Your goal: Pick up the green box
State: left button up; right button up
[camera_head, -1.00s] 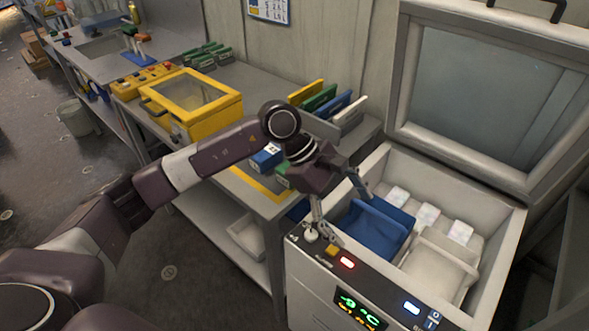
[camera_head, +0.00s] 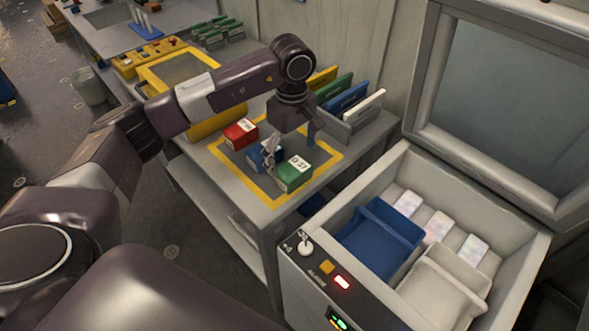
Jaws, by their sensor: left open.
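The green box (camera_head: 294,175) sits on the bench inside a yellow-outlined area, with a white label on its top. My left gripper (camera_head: 290,152) is open and points down at the boxes, close above or beside the green box. One finger is in front of the blue box (camera_head: 262,158), the other is behind the green box. I cannot tell whether the fingers touch either box. A red box (camera_head: 241,134) stands further left in the same area. My right gripper is not in view.
An open chest (camera_head: 508,232) stands at the right, with a blue bin (camera_head: 378,238), a white bin (camera_head: 440,285) and several pale packs inside. Its lid is raised. Coloured upright panels (camera_head: 348,97) stand behind the boxes. A yellow-framed case (camera_head: 180,70) is further left.

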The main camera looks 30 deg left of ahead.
aim_at(293, 168)
pick_arm(q)
jog(key=shift+s+f+p, duration=0.15)
jog(key=shift+f+p, duration=0.2)
jog(key=shift+f, duration=0.15)
notch_tip(293, 168, down, 3)
jog(key=shift+r+p, duration=0.1)
jog(key=shift+p, duration=0.45)
jog(key=shift+w+f, duration=0.2)
jog(key=shift+f, duration=0.5)
jog(key=c, duration=1.2)
jog(key=shift+c, duration=0.8)
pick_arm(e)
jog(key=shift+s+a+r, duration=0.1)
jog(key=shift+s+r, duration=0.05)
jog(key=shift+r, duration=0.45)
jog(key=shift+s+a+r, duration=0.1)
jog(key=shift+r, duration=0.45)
pick_arm(q)
jog(key=shift+r, duration=0.1)
